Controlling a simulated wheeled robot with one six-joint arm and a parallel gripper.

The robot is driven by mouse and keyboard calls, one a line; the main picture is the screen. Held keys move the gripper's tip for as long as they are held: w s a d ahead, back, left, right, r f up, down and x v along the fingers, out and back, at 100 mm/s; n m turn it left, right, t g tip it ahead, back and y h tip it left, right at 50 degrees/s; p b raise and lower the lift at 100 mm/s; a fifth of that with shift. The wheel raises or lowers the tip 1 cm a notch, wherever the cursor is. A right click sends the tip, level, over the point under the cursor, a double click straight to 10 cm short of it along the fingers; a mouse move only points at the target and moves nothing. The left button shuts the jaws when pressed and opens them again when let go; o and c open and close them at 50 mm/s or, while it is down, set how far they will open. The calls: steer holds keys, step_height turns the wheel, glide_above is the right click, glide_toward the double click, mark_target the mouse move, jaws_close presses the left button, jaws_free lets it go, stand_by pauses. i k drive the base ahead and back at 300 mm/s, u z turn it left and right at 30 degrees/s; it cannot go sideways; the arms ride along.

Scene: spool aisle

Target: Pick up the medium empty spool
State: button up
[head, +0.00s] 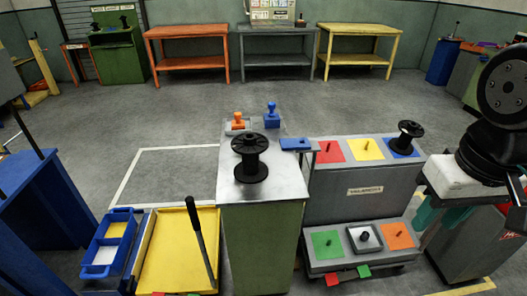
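A black empty spool (250,160) stands upright on the pale top of a green cabinet (288,178) in the middle of the head view. A smaller-looking black empty spool (406,138) stands tilted in the picture on the blue square of a grey stand to its right. I cannot tell for sure from size which one is the medium spool.
The grey stand (345,205) has coloured squares with pegs on two levels. Orange (238,121) and blue (271,112) stamp-like items stand behind the central spool. A yellow tray (170,258) with a dark handle and blue bins (107,243) lie left. Open floor stretches behind.

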mark_target(251, 170)
steer(key=u, duration=0.15)
steer(key=i, duration=0.95)
steer(key=u, duration=0.6)
